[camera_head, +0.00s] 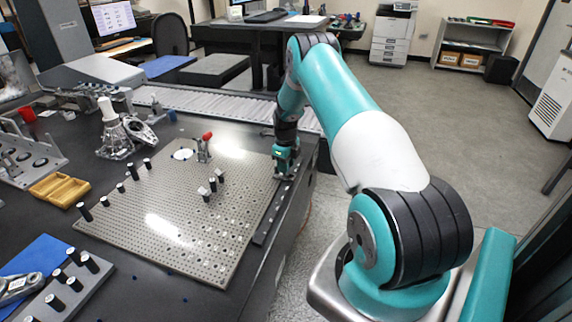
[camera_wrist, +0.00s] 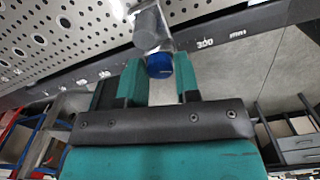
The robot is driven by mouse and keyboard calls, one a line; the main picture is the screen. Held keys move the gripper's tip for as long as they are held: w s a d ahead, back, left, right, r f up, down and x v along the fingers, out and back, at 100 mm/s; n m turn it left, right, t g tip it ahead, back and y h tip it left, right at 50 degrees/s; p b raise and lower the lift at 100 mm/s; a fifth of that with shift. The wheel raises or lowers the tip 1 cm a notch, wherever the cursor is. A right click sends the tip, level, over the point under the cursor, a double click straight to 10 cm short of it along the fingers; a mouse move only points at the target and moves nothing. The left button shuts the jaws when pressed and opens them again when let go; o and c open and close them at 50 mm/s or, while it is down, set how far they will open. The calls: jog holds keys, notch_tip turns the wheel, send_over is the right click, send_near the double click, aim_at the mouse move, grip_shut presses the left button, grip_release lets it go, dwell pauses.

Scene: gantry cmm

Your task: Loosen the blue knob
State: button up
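The blue knob (camera_wrist: 159,66) shows in the wrist view at the end of a grey metal part (camera_wrist: 149,27), beside the edge of the perforated plate. My gripper (camera_wrist: 159,72) has one teal finger on each side of the knob. The gap between the fingers matches the knob's width, with no clear space seen on either side. In the head view my gripper (camera_head: 285,161) is at the right edge of the perforated plate (camera_head: 150,205). The knob is hidden there.
A dark rail with a scale (camera_wrist: 215,42) runs along the plate's edge. Several black-and-white pins and a red-handled clamp (camera_head: 204,147) stand on the plate. A yellow tray (camera_head: 60,190) lies left of it. Open floor (camera_head: 430,120) is to the right.

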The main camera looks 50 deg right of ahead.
jog(key=c, duration=0.4)
jog(key=n+b, duration=0.1)
jog(key=n, duration=0.1)
jog(key=shift+n+b, duration=0.35)
jog(key=shift+n, duration=0.05)
jog(key=shift+n+b, duration=0.8)
jog(key=shift+n, duration=1.4)
jog(key=o, duration=0.9)
